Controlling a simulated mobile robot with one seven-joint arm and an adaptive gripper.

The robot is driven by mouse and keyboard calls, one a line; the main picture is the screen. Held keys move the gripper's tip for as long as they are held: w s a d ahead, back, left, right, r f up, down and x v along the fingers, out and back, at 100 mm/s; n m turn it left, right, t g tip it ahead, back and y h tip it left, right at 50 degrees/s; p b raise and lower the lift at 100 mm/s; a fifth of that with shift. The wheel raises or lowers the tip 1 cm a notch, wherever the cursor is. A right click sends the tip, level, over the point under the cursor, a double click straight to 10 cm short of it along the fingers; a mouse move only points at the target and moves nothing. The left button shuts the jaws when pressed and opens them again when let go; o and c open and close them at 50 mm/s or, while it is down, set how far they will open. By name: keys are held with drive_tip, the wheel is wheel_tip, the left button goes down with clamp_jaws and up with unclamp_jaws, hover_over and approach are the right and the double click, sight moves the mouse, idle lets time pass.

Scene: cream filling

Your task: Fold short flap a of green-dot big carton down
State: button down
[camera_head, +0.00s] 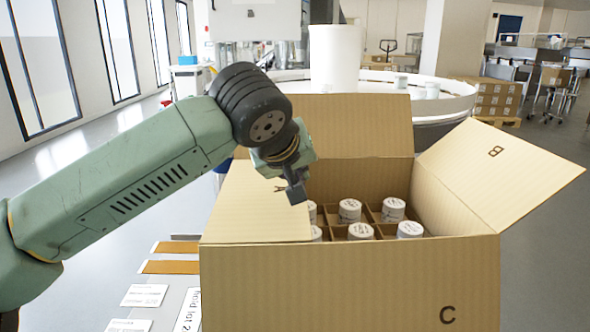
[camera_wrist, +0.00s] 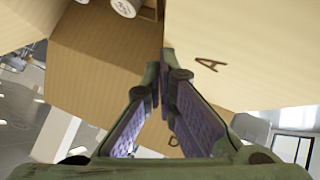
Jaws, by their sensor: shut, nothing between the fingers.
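The big carton (camera_head: 350,285) stands open in front of me, with white-capped jars (camera_head: 361,231) in its divider cells. Its short flap A (camera_head: 250,215) leans inward from the left side, covering the left part of the opening. In the wrist view, flap A (camera_wrist: 250,45) fills the upper right, with its letter showing. My gripper (camera_head: 297,194) is shut and empty at the inner edge of flap A; its fingertips also show in the wrist view (camera_wrist: 167,65). I cannot tell whether they touch the flap. No green dot shows.
Short flap B (camera_head: 500,175) slants up and outward at the right. The back flap (camera_head: 350,125) stands up. A letter C marks the front panel. A round white table (camera_head: 450,95) is behind the carton; stacked boxes (camera_head: 497,100) stand at the back right.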

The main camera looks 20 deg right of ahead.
drive_tip(key=shift+f, duration=0.25)
idle(0.3)
drive_tip(key=shift+r, duration=0.15)
drive_tip(key=shift+r+p, duration=0.6)
drive_tip(key=shift+r, duration=0.15)
